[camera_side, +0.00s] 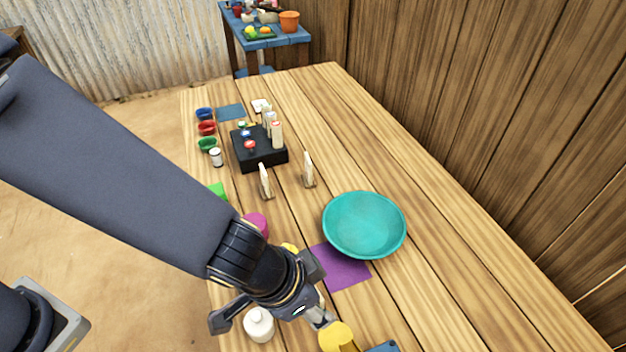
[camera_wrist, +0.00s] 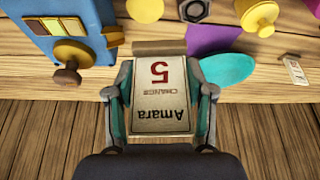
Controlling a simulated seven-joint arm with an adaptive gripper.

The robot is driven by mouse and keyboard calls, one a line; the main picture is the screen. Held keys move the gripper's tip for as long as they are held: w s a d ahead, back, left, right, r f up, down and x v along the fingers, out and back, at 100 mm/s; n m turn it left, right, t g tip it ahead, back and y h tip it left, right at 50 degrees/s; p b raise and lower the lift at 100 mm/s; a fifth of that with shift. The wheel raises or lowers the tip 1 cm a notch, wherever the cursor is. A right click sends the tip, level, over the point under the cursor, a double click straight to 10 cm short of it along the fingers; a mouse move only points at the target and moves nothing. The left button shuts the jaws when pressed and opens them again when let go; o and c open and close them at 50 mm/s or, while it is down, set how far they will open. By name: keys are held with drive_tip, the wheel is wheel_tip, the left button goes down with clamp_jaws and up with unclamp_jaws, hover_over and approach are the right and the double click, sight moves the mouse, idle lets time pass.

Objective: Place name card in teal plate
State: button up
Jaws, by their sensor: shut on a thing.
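My gripper (camera_wrist: 162,108) is shut on a cream name card (camera_wrist: 160,92), one finger at each side edge. The card reads "Amara" and a red 5, upside down in the wrist view, with a wooden foot (camera_wrist: 160,47) at its far end. In the side view my gripper (camera_side: 319,314) is over the near part of the table; the card cannot be made out clearly there. The teal plate (camera_side: 364,225) lies empty on the table, up and right of my gripper and apart from it. Its edge also shows in the wrist view (camera_wrist: 228,70).
A purple mat (camera_side: 342,268) lies beside the plate. Two upright cards (camera_side: 265,182) (camera_side: 308,170) stand behind it, near a black box (camera_side: 258,155). A white bottle (camera_side: 258,324) and a yellow object (camera_side: 337,338) are close to my gripper. The table right of the plate is clear.

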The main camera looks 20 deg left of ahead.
drive_tip(key=shift+a, duration=0.1)
idle(0.3)
drive_tip(key=shift+a+m, duration=0.15)
drive_tip(key=shift+m, duration=0.25)
drive_tip(key=w+d+r+m+g+h, duration=0.1)
drive_tip(key=w+d+r+m, duration=0.2)
drive_tip(key=w+d, duration=0.35)
drive_tip(key=n, duration=0.2)
hover_over(371, 227)
drive_tip(key=s+a, duration=0.2)
drive_tip(key=shift+t+y, duration=0.3)
drive_tip(key=shift+w+d+f, duration=0.1)
drive_tip(key=shift+f, duration=3.5)
drive_tip(key=shift+w+d+f, duration=0.1)
drive_tip(key=shift+f, duration=3.45)
